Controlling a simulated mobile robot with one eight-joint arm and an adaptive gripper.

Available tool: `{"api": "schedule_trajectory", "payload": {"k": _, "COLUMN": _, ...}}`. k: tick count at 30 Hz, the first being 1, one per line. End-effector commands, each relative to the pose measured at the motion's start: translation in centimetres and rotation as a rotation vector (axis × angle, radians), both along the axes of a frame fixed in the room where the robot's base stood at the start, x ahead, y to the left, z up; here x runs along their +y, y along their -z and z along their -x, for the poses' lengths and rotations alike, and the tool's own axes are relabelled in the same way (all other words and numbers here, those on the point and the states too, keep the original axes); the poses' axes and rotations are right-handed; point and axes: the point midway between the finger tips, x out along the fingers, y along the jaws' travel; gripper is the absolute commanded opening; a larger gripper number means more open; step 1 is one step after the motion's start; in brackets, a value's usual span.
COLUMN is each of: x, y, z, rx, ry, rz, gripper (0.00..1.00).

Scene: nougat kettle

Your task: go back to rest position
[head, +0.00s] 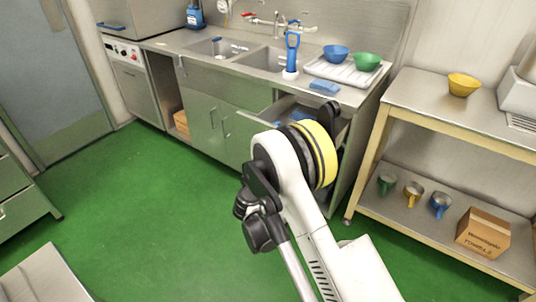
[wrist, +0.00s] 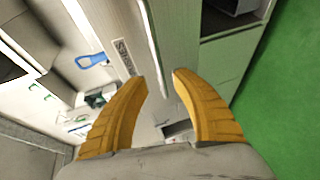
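My gripper (wrist: 160,76) shows in the wrist view as two yellow fingers. Their tips are apart, with nothing held between them. In the head view my white arm with its yellow band reaches up toward the sink unit, and the gripper fingers are hidden behind it. An open drawer (head: 262,122) shows below the counter, partly covered by my arm; what lies in it is hard to make out. In the wrist view a blue loop-shaped handle (wrist: 92,60) lies to the left of the fingers.
The sink counter (head: 180,42) carries a blue brush (head: 292,50), a drainer tray (head: 345,72) with blue (head: 336,53) and green (head: 367,61) bowls. A shelf table (head: 430,100) at right bears a yellow bowl (head: 463,84), with mugs and a cardboard box (head: 483,233) below. Green floor (head: 130,210) is free at left.

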Motion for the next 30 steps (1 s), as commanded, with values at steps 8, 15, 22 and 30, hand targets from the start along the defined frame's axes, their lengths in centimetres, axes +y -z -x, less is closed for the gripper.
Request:
{"api": "schedule_trajectory", "payload": {"k": 8, "x": 0.2, "y": -0.2, "z": 1.0, "rx": 0.0, "ry": 0.0, "rz": 0.0, "gripper": 0.32}}
{"api": "schedule_trajectory", "payload": {"k": 15, "x": 0.2, "y": -0.2, "z": 1.0, "rx": 0.0, "ry": 0.0, "rz": 0.0, "gripper": 0.32}}
{"api": "schedule_trajectory", "payload": {"k": 22, "x": -1.3, "y": -2.3, "z": 0.9, "rx": 0.024, "ry": 0.031, "rz": -0.048, "gripper": 0.32}}
{"api": "schedule_trajectory", "payload": {"k": 30, "x": -8.0, "y": -10.8, "z": 3.1, "rx": 0.131, "ry": 0.168, "rz": -0.288, "gripper": 0.32}}
